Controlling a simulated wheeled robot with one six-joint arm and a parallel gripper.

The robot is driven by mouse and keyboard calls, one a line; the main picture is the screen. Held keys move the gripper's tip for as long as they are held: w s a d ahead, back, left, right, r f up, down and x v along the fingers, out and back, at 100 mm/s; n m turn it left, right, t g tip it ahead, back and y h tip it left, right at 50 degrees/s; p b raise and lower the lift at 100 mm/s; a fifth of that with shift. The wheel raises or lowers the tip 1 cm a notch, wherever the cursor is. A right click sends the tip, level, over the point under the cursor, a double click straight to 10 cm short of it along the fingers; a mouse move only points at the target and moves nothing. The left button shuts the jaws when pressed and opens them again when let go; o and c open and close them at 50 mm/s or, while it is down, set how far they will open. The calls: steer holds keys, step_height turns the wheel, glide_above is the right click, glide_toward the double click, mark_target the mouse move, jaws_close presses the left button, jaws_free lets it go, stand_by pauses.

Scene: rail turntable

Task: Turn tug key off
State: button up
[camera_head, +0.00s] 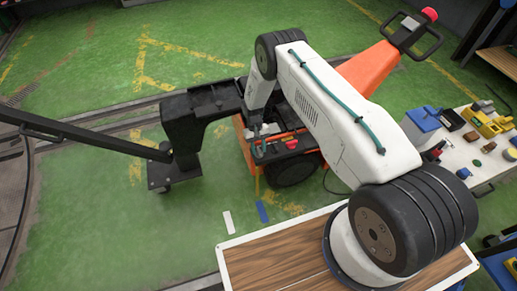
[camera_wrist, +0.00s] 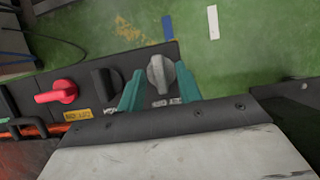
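The orange tug (camera_head: 372,68) stands on the green floor, its dark control panel partly hidden behind my arm in the head view. In the wrist view the panel (camera_wrist: 82,70) carries a red switch (camera_wrist: 57,92), a black knob (camera_wrist: 106,84) and a grey knob (camera_wrist: 160,73). Which of these is the key I cannot tell for sure; the labels are too blurred to read. My gripper (camera_wrist: 159,78) has teal fingers, one on each side of the grey knob, with narrow gaps visible between them and it. It appears open around the knob, not closed on it.
A black tow bar (camera_head: 85,133) and coupling (camera_head: 185,130) are left of the tug. A white table (camera_head: 465,155) with several small items stands to the right. A wooden top (camera_head: 280,262) is in front. A white strip (camera_head: 228,222) and blue strip (camera_head: 262,211) mark the floor.

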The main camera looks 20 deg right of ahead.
steer(key=v, duration=0.7)
steer(key=shift+r, duration=0.3)
steer(key=shift+w, duration=0.1)
steer(key=shift+g, duration=0.7)
steer(key=s, duration=0.5)
steer(key=shift+d+r, duration=0.1)
steer(key=shift+r, duration=0.2)
steer(key=s+d+r, duration=0.1)
steer(key=s+r, duration=0.3)
steer(key=r, duration=0.8)
steer(key=s+r, duration=0.4)
steer(key=r, duration=0.9)
steer(key=s+d+r, duration=0.1)
steer(key=s+r, duration=0.3)
steer(key=r, duration=0.8)
steer(key=s+r+t, duration=0.3)
steer(key=s+r, duration=0.6)
steer(key=s, duration=0.3)
steer(key=s+r+t, duration=0.4)
steer(key=s+r, duration=0.6)
steer(key=s, duration=0.2)
steer(key=shift+s+d+r, duration=0.2)
steer(key=shift+s+d, duration=0.1)
steer(key=shift+d, duration=0.2)
